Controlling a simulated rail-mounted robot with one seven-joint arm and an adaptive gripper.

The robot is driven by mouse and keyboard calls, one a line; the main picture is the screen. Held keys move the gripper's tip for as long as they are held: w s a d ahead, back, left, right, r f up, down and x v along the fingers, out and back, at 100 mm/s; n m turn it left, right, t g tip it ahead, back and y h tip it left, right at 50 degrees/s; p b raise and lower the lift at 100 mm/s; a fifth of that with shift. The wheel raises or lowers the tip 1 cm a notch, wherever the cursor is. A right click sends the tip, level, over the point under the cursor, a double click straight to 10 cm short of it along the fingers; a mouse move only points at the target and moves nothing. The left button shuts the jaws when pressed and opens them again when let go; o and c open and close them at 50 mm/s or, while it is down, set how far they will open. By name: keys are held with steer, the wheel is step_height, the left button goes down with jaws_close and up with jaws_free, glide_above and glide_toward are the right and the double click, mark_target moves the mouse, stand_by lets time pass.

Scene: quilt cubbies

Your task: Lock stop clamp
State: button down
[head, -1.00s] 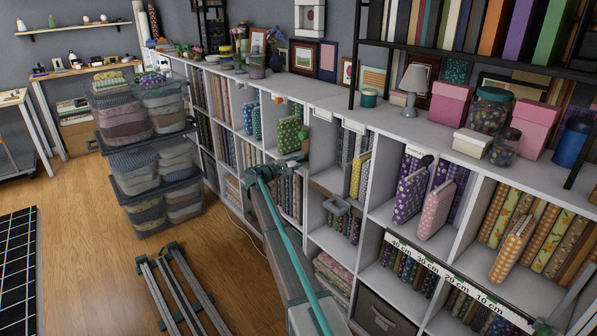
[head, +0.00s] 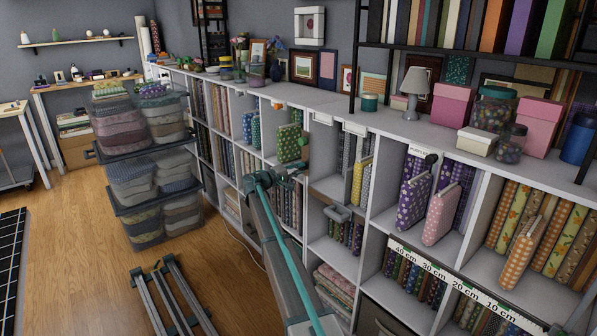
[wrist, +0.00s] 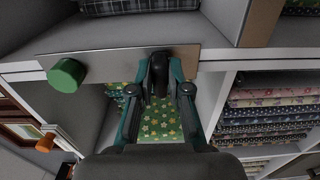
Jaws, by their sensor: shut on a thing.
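My gripper (wrist: 160,88) is at the front of the cubbies. In the wrist view its teal fingers close in from both sides on a black upright piece (wrist: 160,70), which looks like the stop clamp. This piece stands in front of a flat metal strip (wrist: 115,62). A green knob (wrist: 67,75) sits on the strip to the left of my gripper. Green flowered fabric (wrist: 158,122) shows between the fingers. In the head view my gripper (head: 285,172) is just below a green fabric bundle (head: 291,143); the held piece cannot be made out there.
An orange knob (wrist: 46,142) is at lower left in the wrist view. Purple (head: 412,203) and pink (head: 440,216) bundles stick out of cubbies to the right. A ruler rail (head: 455,283) runs along the lower right.

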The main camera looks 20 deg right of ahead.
steer(key=c, duration=1.1)
jaws_free()
steer(key=v, duration=1.2)
steer(key=shift+s, duration=0.1)
